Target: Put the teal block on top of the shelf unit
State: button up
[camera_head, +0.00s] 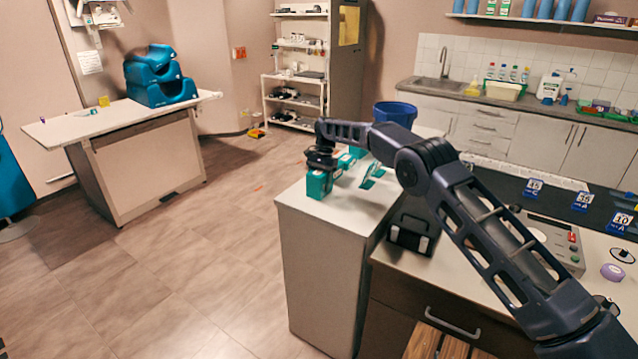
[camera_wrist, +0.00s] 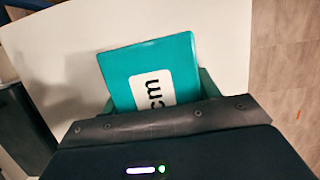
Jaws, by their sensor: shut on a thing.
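The teal block (camera_head: 318,186) has a white label and is held in my gripper (camera_head: 320,168). In the wrist view the teal block (camera_wrist: 150,72) shows its flat face with dark letters "cm" on the label, between the fingers. My gripper is shut on it, pointing down over the near left end of a tall unit's white top (camera_head: 345,207). The white top (camera_wrist: 215,30) also fills much of the wrist view behind the block. I cannot tell whether the block touches the top. An open white shelf unit (camera_head: 297,75) stands against the far wall.
Other teal pieces (camera_head: 372,172) lie on the white top, right of the held block. A black case (camera_head: 411,232) stands right of it, on the lower counter with numbered blue tags (camera_head: 581,202). A blue bin (camera_head: 395,112) is behind. Open floor (camera_head: 150,262) lies left.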

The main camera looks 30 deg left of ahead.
jog(key=o, duration=1.4)
jog(key=shift+f, duration=0.1)
jog(key=shift+o, duration=0.2)
jog(key=shift+v, duration=3.85)
